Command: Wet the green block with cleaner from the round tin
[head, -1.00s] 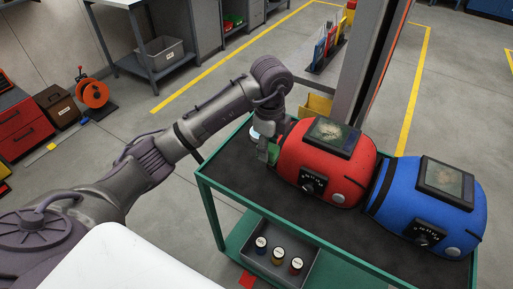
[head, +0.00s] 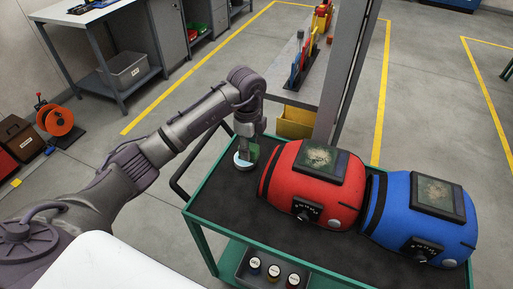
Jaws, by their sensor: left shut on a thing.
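My left gripper (head: 247,150) is shut on the green block (head: 254,152), of which a small part shows beside the fingers. It points down at the back left corner of the green cart. The round tin (head: 240,164), with a pale, whitish-blue rim, stands on the cart's dark top directly below the block. Fingers and block cover part of the tin. I cannot tell whether the block touches what is inside. My right gripper is out of view.
A red welding helmet (head: 283,178) stands close to the right of the tin, and a blue one (head: 400,205) beyond it. The green cart (head: 210,222) has a raised rim. A grey bin (head: 240,268) with several small jars sits below. A grey post (head: 345,75) rises behind.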

